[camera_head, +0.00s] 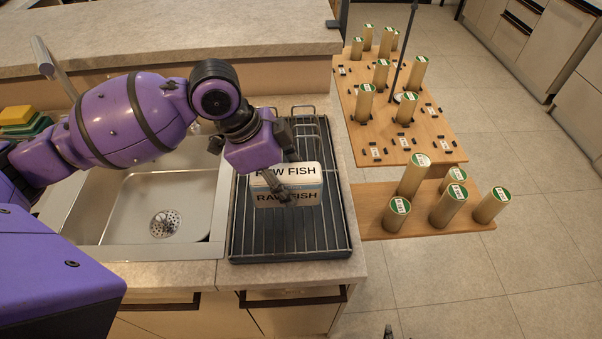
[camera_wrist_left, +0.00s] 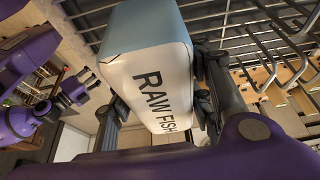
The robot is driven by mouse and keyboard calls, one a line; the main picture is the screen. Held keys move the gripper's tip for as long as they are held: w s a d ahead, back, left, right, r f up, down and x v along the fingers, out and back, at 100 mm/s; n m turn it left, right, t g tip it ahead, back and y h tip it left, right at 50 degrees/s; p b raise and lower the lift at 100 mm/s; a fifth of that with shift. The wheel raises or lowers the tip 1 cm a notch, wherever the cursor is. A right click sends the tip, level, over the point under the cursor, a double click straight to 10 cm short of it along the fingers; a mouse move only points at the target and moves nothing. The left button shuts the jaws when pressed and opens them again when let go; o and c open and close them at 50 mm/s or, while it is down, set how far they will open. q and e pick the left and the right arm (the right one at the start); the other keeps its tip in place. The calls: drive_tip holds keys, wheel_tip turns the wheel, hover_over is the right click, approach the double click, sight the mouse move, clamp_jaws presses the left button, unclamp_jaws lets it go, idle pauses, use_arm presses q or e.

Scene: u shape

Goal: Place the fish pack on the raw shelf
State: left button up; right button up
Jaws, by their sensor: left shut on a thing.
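The fish pack (camera_head: 302,182) is a white and blue-grey block lettered RAW FISH, above the wire rack beside the sink. My left gripper (camera_head: 280,186) is shut on it; in the left wrist view the pack (camera_wrist_left: 148,62) sits between the two dark fingers. I cannot tell whether its underside touches the rack. A purple arm with a dark gripper, likely my right gripper (camera_wrist_left: 76,90), shows small at the left of the wrist view; its jaws are unclear. No shelf labelled raw is readable.
The dark tray with a wire rack (camera_head: 335,243) has bare room in front of the pack. A steel sink (camera_head: 120,222) lies left. Wooden boards (camera_head: 455,157) with several green-topped cylinders stand right of the counter. Sponges (camera_head: 22,122) lie far left; a raised ledge (camera_head: 180,40) runs behind.

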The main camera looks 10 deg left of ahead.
use_arm(q)
drive_tip(key=shift+f+b, duration=0.3)
drive_tip(key=shift+f, duration=0.2)
drive_tip(key=f+b, duration=0.2)
drive_tip(key=f, duration=0.1)
drive_tip(key=shift+w+f, duration=0.1)
drive_tip(key=shift+w, duration=0.2)
drive_tip(key=shift+f, duration=0.2)
drive_tip(key=shift+s+r, duration=0.2)
drive_tip(key=shift+r, duration=0.25)
drive_tip(key=shift+c, duration=0.7)
drive_tip(key=shift+w+f, duration=0.2)
drive_tip(key=o, duration=1.3)
drive_tip(key=shift+o, duration=1.3)
drive_tip(key=shift+r, duration=0.1)
use_arm(e)
drive_tip(key=shift+g, duration=0.3)
drive_tip(key=shift+s+d+f, duration=0.4)
drive_tip(key=shift+s+f, duration=0.2)
drive_tip(key=shift+f, duration=0.2)
drive_tip(key=shift+s+d+f, duration=0.35)
drive_tip(key=shift+s+f, duration=0.25)
drive_tip(key=shift+f, duration=0.2)
